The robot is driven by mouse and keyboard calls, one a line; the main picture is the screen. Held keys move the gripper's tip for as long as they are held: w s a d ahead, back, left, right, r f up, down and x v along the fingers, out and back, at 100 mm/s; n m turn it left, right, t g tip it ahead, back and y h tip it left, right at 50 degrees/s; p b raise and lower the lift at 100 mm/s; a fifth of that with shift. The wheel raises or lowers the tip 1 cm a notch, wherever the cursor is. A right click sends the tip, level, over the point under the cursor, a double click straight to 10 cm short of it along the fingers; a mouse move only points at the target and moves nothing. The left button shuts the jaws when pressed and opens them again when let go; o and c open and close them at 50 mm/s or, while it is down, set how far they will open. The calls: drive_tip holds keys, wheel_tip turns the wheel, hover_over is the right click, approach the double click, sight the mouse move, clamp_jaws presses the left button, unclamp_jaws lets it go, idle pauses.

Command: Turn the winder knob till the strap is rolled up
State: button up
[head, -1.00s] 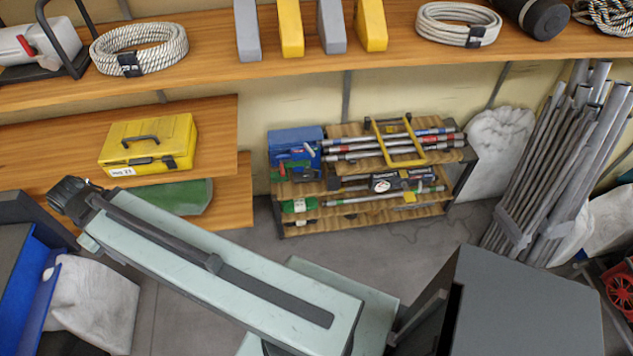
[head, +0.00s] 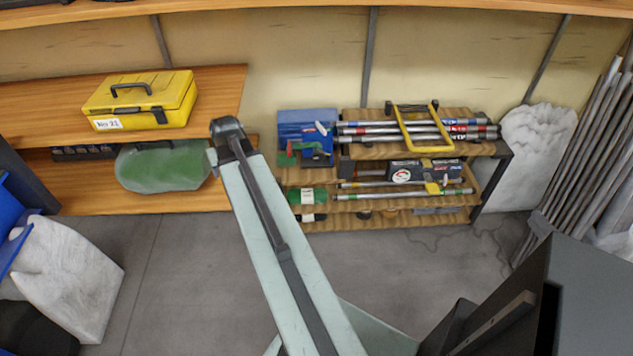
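I cannot make out a winder knob or a strap in the head view. A long pale green link of my arm rises from the bottom middle to a dark joint at its upper end, in front of the low shelves. My gripper does not show, so its state and anything in it are hidden.
A yellow toolbox (head: 141,99) stands on the wooden shelf (head: 38,103) at left, above a green bundle (head: 163,166). A low rack (head: 390,216) holds tubes, a blue box (head: 305,125) and a yellow frame (head: 411,147). Grey pipes (head: 583,165) lean at right. Grey floor (head: 180,262) is clear.

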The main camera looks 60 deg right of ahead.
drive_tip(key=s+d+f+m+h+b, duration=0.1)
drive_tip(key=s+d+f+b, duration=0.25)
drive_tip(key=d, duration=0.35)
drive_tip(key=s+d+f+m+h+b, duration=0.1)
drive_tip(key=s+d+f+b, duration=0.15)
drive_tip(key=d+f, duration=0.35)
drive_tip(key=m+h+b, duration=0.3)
drive_tip(key=b, duration=0.2)
approach(319, 156)
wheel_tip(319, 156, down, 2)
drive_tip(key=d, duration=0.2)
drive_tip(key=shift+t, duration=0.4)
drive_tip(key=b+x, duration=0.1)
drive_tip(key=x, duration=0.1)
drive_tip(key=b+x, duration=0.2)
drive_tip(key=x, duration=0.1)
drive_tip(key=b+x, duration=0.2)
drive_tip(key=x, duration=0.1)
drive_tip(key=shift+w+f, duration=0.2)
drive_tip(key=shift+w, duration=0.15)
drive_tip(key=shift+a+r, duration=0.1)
